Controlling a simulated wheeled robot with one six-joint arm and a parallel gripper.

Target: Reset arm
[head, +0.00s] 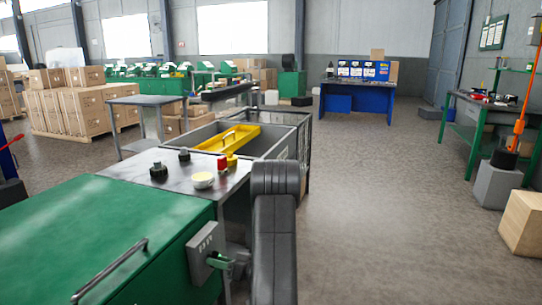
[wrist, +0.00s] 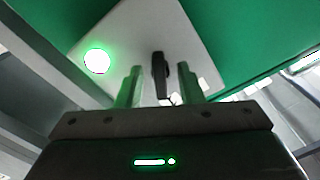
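My gripper (wrist: 160,68) is open in the wrist view, its two greenish fingers spread with gaps on both sides of a dark switch lever (wrist: 158,82). The lever stands on a pale panel (wrist: 125,42) that also carries a glowing green round button (wrist: 96,61). I cannot tell whether either finger touches the lever. In the head view, a small grey switch box (head: 203,250) sits on the side of the green machine (head: 120,235). My dark arm reaches down to the right of it, and the gripper is largely hidden there.
A metal table (head: 140,168) behind the machine holds dark knobs, a pale dish (head: 202,180) and a red-and-yellow item. A grey bin (head: 275,141) with a yellow tray (head: 229,137) stands beyond.

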